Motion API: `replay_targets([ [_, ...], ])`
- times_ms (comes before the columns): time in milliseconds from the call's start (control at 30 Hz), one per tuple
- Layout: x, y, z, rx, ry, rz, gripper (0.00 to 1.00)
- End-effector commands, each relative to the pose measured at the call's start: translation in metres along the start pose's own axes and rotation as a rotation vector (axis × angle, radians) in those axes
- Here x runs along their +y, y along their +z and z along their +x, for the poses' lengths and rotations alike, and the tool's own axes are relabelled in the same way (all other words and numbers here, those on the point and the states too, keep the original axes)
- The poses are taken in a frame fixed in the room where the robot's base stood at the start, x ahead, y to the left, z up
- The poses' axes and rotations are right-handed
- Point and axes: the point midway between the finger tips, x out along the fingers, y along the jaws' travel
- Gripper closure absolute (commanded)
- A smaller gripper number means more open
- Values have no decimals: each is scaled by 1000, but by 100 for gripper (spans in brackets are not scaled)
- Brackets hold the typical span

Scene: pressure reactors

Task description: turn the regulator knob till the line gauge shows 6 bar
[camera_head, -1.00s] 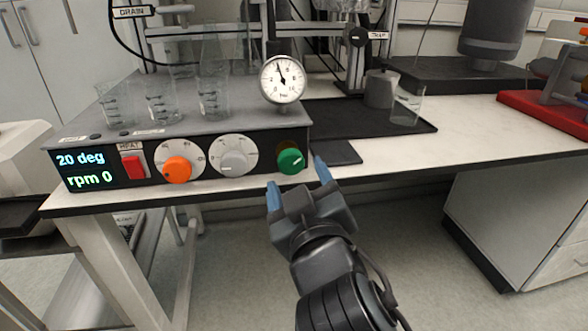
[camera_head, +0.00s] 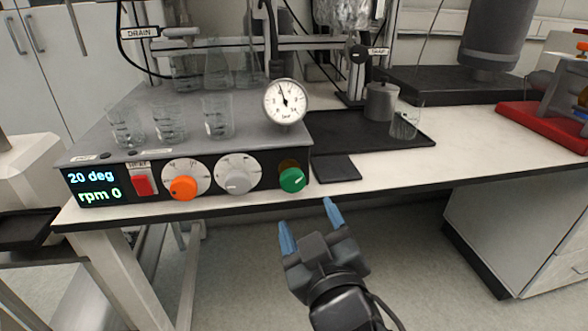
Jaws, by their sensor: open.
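The green knob (camera_head: 292,180), which I take to be the regulator knob, is at the right end of the black control panel, with a pale mark on it. The round white line gauge (camera_head: 286,102) stands above it on the unit's top. Its needle points nearly straight up, slightly left; the small numbers are too blurred to read surely. My gripper (camera_head: 309,226) is open and empty, with blue fingertips. It is below and a little right of the green knob, in front of the bench edge, apart from the knob.
The panel (camera_head: 220,197) also has an orange knob (camera_head: 183,188), a grey knob (camera_head: 237,182) and a red switch (camera_head: 143,186). Several glass beakers stand on the unit. A dark mat (camera_head: 335,168) lies right of it. The floor space before the bench is clear.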

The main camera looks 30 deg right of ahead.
Motion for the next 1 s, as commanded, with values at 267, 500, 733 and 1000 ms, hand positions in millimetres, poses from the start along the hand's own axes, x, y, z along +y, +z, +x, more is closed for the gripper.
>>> replay_targets([
  [267, 1, -2, -4, -16, -10, 93, 28],
  [500, 1, -20, 0, 13, 21, 207, 28],
  [733, 2, -31, 4, 37, 45, 257, 28],
  [1000, 5, -32, 33, 39, 48, 256, 28],
])
